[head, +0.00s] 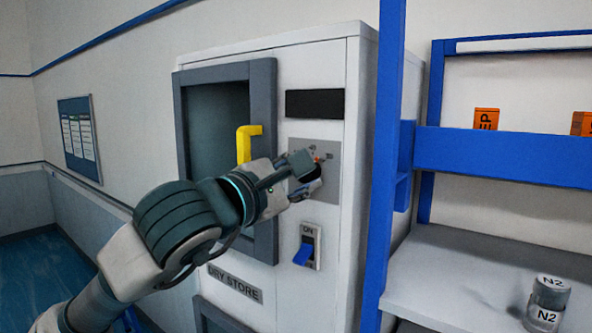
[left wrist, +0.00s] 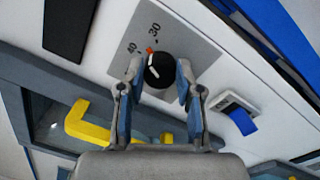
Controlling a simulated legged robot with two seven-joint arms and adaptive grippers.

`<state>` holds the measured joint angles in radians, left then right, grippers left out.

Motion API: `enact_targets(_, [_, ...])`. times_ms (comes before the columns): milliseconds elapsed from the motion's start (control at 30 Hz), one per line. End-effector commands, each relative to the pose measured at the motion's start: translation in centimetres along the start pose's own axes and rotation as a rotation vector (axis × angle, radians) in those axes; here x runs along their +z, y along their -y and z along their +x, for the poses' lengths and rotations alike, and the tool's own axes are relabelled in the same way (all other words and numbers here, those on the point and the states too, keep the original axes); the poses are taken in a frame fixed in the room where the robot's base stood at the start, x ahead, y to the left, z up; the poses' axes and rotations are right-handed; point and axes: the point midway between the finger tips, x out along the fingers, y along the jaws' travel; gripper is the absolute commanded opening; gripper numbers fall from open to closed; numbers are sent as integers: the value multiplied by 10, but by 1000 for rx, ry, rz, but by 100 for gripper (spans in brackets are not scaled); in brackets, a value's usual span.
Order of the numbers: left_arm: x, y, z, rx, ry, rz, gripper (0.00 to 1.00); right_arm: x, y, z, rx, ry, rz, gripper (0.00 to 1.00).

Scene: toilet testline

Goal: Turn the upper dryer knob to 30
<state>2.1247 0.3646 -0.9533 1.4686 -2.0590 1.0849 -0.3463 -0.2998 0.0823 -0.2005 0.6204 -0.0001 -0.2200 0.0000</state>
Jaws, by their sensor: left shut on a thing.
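The dryer's upper knob (left wrist: 160,71) is black and round with a white pointer line, on a grey plate (left wrist: 185,32) marked 30 and 40. A small red-orange mark sits at the knob's edge, near the gap between these numbers. The white line lies on the side of the knob toward that mark; its exact reading is hard to tell. My left gripper (left wrist: 159,75) is shut on the knob, one finger on each side. In the head view my left gripper (head: 309,174) reaches the grey plate (head: 327,190) and hides most of the knob. My right gripper is not in view.
Below the plate is an ON switch with a blue rocker (head: 303,254). The dryer door's yellow handle (head: 244,146) stands out close to my left arm. A blue shelf frame (head: 386,150) rises to the right, with N2 containers (head: 545,300) on the grey shelf.

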Motion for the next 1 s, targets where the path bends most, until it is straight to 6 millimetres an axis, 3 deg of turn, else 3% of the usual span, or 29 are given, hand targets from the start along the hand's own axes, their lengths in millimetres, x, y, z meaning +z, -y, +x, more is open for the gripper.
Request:
enact_targets(500, [-5, 3, 3, -11, 5, 364, 0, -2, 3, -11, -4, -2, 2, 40])
enact_targets(1000, [-5, 1, 2, -7, 10, 450, 0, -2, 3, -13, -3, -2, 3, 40])
